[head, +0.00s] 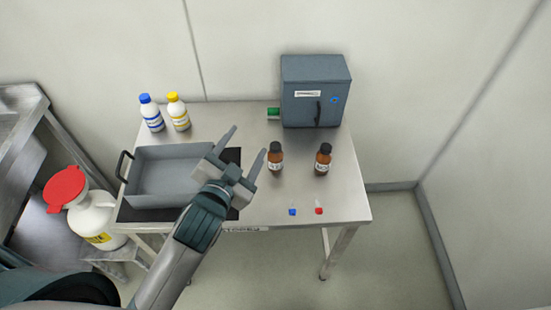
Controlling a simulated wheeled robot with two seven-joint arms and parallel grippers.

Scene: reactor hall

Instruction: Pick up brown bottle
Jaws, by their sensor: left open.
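Two brown bottles with black caps and pale labels stand upright on the metal table (345,208). One brown bottle (276,160) is near the table's middle, and the other brown bottle (323,161) is to its right. My left gripper (249,142) is open and empty, with its fingers pointing up in the picture. Its right finger is just left of the nearer brown bottle, and I cannot tell whether they touch. My right gripper is not in view.
A grey tray (150,154) with a black handle lies left of my gripper. Blue-capped (151,114) and yellow-capped (178,112) white bottles stand behind it. A grey box (315,78) stands at the back right. Small blue (292,212) and red (319,211) items lie in front.

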